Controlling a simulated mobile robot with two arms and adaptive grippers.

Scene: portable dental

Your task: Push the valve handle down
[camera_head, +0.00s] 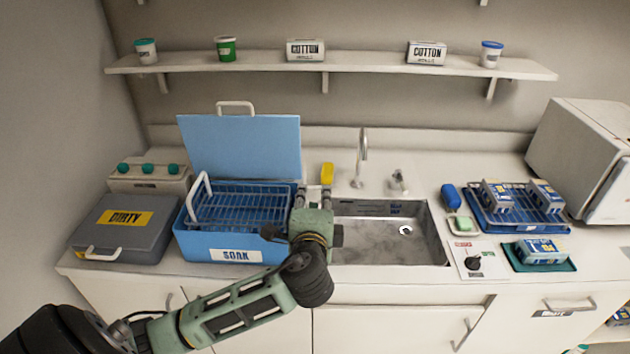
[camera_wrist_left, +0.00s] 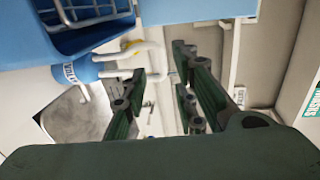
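My left gripper (camera_head: 313,192) is over the counter, between the blue soak tub (camera_head: 190,240) and the sink (camera_head: 440,250). It is open and empty; its two spread fingers also show in the left wrist view (camera_wrist_left: 158,65). A blue part with a white label (camera_wrist_left: 78,71), which looks like the valve handle, stands out from the tub's side over the sink. It lies to the left of the fingers in that view, and I see no contact. In the head view a small blue piece (camera_head: 269,232) shows at the tub's right, partly hidden by my gripper. The right gripper is out of view.
The tub's lid (camera_head: 240,147) stands open behind its wire rack. A faucet (camera_head: 361,160) and small tap (camera_head: 398,181) stand behind the sink, with a yellow bottle (camera_head: 327,173) beside them. A grey DIRTY box (camera_head: 90,240) is left; racks and packs are right.

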